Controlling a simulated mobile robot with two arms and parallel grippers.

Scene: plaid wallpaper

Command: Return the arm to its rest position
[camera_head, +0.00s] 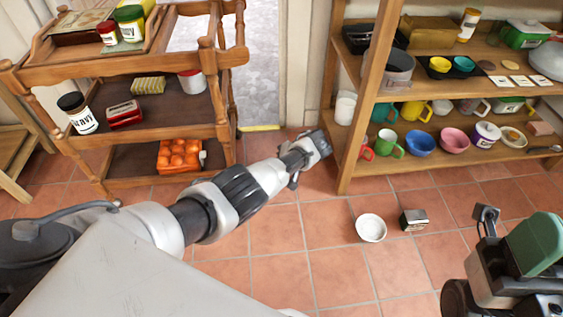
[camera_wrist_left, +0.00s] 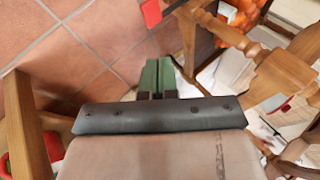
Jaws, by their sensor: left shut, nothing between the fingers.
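My left arm reaches in from the left in the head view, and its gripper (camera_head: 318,146) is out over the tiled floor in front of the doorway, close to the left post of the shelf. In the left wrist view the green fingers (camera_wrist_left: 159,76) are together with nothing between them. At the lower right of the head view is the end of my right arm, with a green block and a small dark part on a stalk. Its fingertips cannot be made out.
A wooden trolley (camera_head: 150,69) with jars, a sponge and an orange item stands left. A wooden shelf (camera_head: 470,92) with mugs and bowls stands right. A white bowl (camera_head: 371,228) and a small dark box (camera_head: 414,220) lie on the floor. Tiles between are clear.

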